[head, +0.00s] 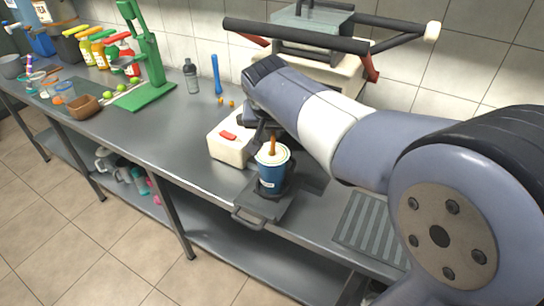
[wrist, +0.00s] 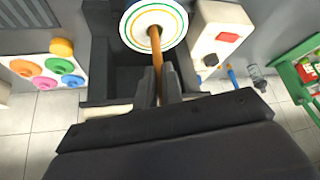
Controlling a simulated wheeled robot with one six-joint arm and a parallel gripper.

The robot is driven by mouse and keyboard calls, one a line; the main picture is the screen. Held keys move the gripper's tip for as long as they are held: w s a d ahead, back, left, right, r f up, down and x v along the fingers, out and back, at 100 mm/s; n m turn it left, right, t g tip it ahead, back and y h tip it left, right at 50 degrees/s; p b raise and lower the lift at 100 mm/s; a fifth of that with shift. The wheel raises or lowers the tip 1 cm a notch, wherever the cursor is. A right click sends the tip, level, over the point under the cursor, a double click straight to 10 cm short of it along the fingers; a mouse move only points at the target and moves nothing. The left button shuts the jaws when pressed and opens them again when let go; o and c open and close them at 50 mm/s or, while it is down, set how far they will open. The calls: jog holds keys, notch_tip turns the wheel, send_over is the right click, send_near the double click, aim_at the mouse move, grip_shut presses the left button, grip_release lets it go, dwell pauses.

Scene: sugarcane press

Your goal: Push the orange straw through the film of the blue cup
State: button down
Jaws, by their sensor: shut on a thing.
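The blue cup (head: 271,177) stands upright on a dark machine plate near the counter's front edge. Its pale film (wrist: 135,24), with coloured rings, faces up and fills the top of the wrist view. The orange straw (head: 273,146) rises from the film in the head view. In the wrist view the straw (wrist: 155,45) runs from between my fingers to near the film's middle. My gripper (wrist: 161,75) is shut on the straw, beside and above the cup. Whether the straw's tip only touches the film or has gone through it, I cannot tell.
A white box with a red button (head: 228,135) stands just left of the cup. A green press (head: 150,60), a dark bottle (head: 191,78) and several sauce bottles stand behind.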

jog(key=shift+f, duration=0.15)
jog(key=c, duration=1.5)
grip_release()
notch_tip(320, 180, up, 7)
jog(key=p, duration=0.5)
jog(key=shift+f, duration=0.15)
notch_tip(320, 180, down, 7)
jog(key=b, duration=0.5)
jog(key=shift+r, duration=0.35)
jog(key=shift+r, duration=0.1)
